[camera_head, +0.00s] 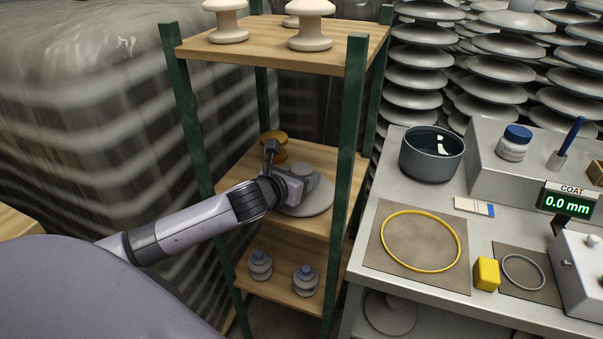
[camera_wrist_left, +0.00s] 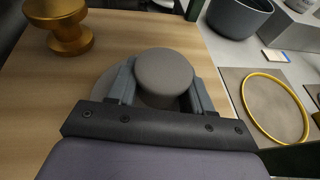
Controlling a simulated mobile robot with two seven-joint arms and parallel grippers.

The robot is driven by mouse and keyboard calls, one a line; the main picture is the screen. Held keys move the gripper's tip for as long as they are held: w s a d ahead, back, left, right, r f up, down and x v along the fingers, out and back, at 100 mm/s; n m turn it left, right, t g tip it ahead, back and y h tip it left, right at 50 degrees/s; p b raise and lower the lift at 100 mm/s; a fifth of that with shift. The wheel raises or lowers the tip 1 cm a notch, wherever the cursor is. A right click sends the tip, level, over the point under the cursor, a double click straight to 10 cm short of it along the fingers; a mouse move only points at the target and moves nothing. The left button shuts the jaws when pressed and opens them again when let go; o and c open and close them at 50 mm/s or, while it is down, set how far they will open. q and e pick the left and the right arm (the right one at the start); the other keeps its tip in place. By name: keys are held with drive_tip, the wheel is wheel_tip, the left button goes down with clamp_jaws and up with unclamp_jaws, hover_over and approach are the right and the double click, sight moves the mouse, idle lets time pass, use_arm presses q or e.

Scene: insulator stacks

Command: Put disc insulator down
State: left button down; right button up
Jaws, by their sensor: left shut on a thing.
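A grey disc insulator (camera_head: 312,199) is at the middle wooden shelf (camera_head: 240,170) of a green-posted rack. My left gripper (camera_head: 300,178) reaches in from the left and is shut on it. In the left wrist view the two fingers of my left gripper (camera_wrist_left: 162,88) clasp the round grey cap of the disc insulator (camera_wrist_left: 165,70), and part of its wide disc shows beside the left finger. The disc is at the shelf surface; I cannot tell whether it touches it. My right gripper is not in view.
A gold spool-shaped insulator (camera_wrist_left: 68,32) stands on the same shelf, behind the disc. Cream insulators (camera_head: 310,28) stand on the top shelf, small grey ones (camera_head: 260,266) on the lower shelf. Green posts (camera_head: 347,130) border the shelf. A table to the right holds a dark bowl (camera_head: 431,155) and yellow ring (camera_head: 419,212).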

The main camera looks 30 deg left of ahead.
use_arm(q)
drive_tip(key=shift+r, duration=0.15)
drive_tip(key=shift+c, duration=2.3)
unclamp_jaws()
drive_tip(key=shift+f, duration=0.2)
drive_tip(key=shift+r, duration=0.1)
